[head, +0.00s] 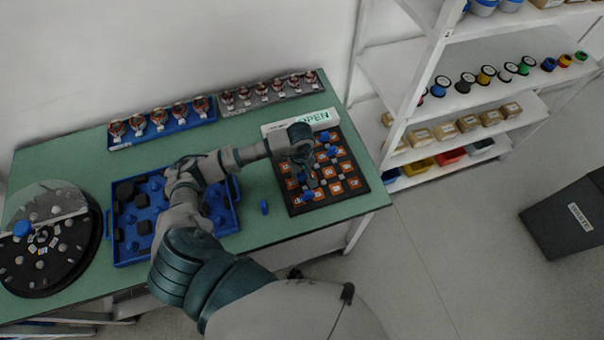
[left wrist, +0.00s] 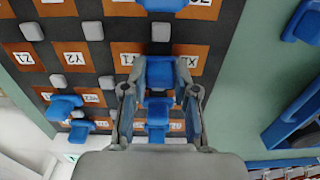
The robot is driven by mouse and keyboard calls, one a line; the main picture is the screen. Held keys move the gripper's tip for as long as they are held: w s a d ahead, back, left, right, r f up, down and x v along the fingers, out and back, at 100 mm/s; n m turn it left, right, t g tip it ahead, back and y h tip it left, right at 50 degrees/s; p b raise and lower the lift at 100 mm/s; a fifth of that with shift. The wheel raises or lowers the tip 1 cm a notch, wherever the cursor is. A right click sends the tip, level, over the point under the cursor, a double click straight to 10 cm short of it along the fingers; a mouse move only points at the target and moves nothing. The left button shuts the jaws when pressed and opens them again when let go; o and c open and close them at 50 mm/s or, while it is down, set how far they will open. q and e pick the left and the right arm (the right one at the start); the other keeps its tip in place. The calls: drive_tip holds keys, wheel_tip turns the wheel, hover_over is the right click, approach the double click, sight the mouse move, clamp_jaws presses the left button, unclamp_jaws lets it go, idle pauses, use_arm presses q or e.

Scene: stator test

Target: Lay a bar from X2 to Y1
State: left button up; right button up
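The dark board (head: 350,187) with orange labelled squares lies at the right end of the green table. My left gripper (head: 305,172) is above it, pointing down. In the left wrist view, the fingers of my left gripper (left wrist: 160,88) stand on both sides of a blue bar (left wrist: 160,72) and appear closed on it. Another blue piece (left wrist: 157,115) shows between the fingers, lower in the picture. Z1 (left wrist: 25,58) and Y2 (left wrist: 72,58) are readable to the left; labels by the fingers are partly hidden. More blue pieces (left wrist: 62,106) sit on the board. My right gripper is not in view.
A loose blue piece (head: 264,207) lies on the table left of the board. A blue tray (head: 133,255) with dark and blue parts stands further left, beside a round dark plate (head: 75,270). An OPEN sign (head: 300,122) and racks of copper parts (head: 160,135) line the back.

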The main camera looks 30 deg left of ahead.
sight(301, 173)
use_arm(q)
drive_tip(key=o, duration=0.5)
drive_tip(key=shift+a, duration=0.1)
drive_tip(key=shift+c, duration=0.2)
drive_tip(key=shift+r, duration=0.4)
wheel_tip(301, 173, up, 11)
